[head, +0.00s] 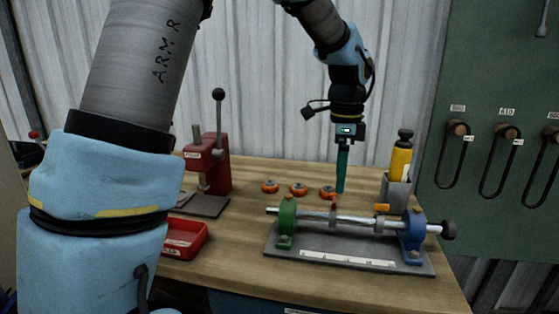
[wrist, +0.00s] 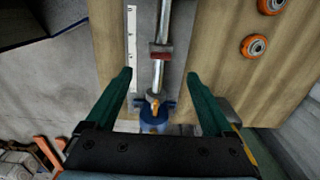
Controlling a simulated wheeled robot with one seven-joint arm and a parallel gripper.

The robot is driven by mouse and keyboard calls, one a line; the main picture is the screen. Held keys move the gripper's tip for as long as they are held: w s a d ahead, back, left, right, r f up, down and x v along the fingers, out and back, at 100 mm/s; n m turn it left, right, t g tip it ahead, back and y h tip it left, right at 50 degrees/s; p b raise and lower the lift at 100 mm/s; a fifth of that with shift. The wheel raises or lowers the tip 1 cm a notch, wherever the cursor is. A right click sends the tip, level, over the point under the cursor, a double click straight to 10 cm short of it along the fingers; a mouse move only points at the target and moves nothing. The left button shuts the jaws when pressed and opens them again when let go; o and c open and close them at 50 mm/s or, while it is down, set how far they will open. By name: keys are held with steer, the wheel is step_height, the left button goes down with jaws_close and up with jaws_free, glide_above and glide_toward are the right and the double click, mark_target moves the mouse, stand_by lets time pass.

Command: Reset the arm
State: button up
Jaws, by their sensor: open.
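My arm reaches over the wooden bench, with my gripper (head: 341,188) pointing down behind the shaft fixture. In the wrist view my gripper (wrist: 159,78) has its two teal fingers spread apart, with nothing held between them. Below and between the fingers show a steel shaft (wrist: 165,20), a reddish collar (wrist: 161,51) and a blue support (wrist: 153,121). In the head view the fixture has a grey base plate (head: 345,257), a green support (head: 287,217) at left and the blue support (head: 411,230) at right. The fingers stand apart from the shaft.
Several orange rollers (head: 298,189) lie behind the fixture. A yellow bottle (head: 400,160) stands in a grey holder right of my gripper. A red press (head: 210,165) and red tray (head: 185,238) are at left. A green board (head: 505,90) with hanging loops stands at right.

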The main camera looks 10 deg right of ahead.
steer(key=w+a+f+n, duration=0.2)
steer(key=a+n, duration=0.4)
steer(key=a, duration=0.4)
steer(key=w+a+f+n, duration=0.1)
steer(key=a+f+n, duration=0.1)
steer(key=a+n, duration=0.6)
steer(key=s+a+f+n, duration=0.1)
steer(key=s+a+n, duration=0.1)
steer(key=a+n, duration=0.2)
steer(key=s+a+f+n+t, duration=0.1)
steer(key=s+a+f+n, duration=0.1)
steer(key=a, duration=0.9)
steer(key=shift+s+a+f+n+t, duration=0.2)
steer(key=shift+s+a+n+t, duration=0.1)
steer(key=shift+s+n, duration=0.55)
steer(key=shift+w, duration=0.2)
steer(key=shift+c, duration=0.4)
